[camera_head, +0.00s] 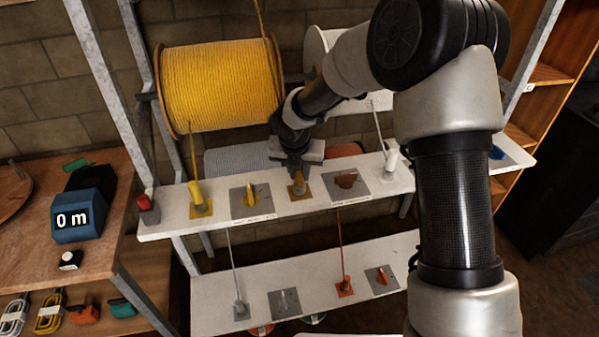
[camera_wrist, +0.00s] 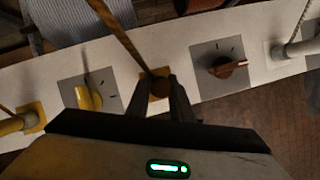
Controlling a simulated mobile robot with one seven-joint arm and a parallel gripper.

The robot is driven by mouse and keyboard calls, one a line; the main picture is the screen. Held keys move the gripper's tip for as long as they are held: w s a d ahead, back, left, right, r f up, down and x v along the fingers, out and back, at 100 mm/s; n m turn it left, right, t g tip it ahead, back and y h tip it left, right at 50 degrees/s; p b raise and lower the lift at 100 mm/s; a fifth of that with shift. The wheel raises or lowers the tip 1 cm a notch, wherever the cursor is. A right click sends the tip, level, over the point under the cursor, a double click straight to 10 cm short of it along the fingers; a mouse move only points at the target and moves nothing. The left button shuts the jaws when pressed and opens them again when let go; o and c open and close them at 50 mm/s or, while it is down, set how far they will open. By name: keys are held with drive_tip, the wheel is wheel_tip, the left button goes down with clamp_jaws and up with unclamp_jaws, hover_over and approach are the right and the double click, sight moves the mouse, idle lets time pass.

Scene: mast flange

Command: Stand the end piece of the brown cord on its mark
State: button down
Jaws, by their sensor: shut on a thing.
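My gripper (camera_head: 298,170) is over the upper white shelf, its jaws pointing down. It is shut on the brown end piece (camera_head: 297,181), which also shows between the fingers in the wrist view (camera_wrist: 159,87). The brown cord (camera_wrist: 123,38) runs up from it toward the upper left of the wrist view. The end piece is over the square brown mark (camera_head: 305,194), which shows beside the fingers in the wrist view (camera_wrist: 143,105). It looks close to upright. Whether its foot touches the mark is hard to tell, as the fingers hide part of it.
A yellow switch plate (camera_head: 249,205) is left of the mark and a brown-handled plate (camera_head: 347,185) is right. A yellow end piece (camera_head: 196,192) and a white one (camera_head: 392,162) stand farther out. A yellow spool (camera_head: 220,85) is behind; a lower shelf (camera_head: 318,299) is below.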

drive_tip(key=shift+f, duration=0.15)
drive_tip(key=c, duration=1.6)
unclamp_jaws()
drive_tip(key=shift+o, duration=0.2)
drive_tip(key=shift+r, duration=0.3)
drive_tip(key=p+v, duration=0.1)
drive_tip(key=v, duration=1)
drive_tip(key=shift+s+r, duration=0.15)
drive_tip(key=shift+r, duration=0.2)
drive_tip(key=shift+a, duration=0.1)
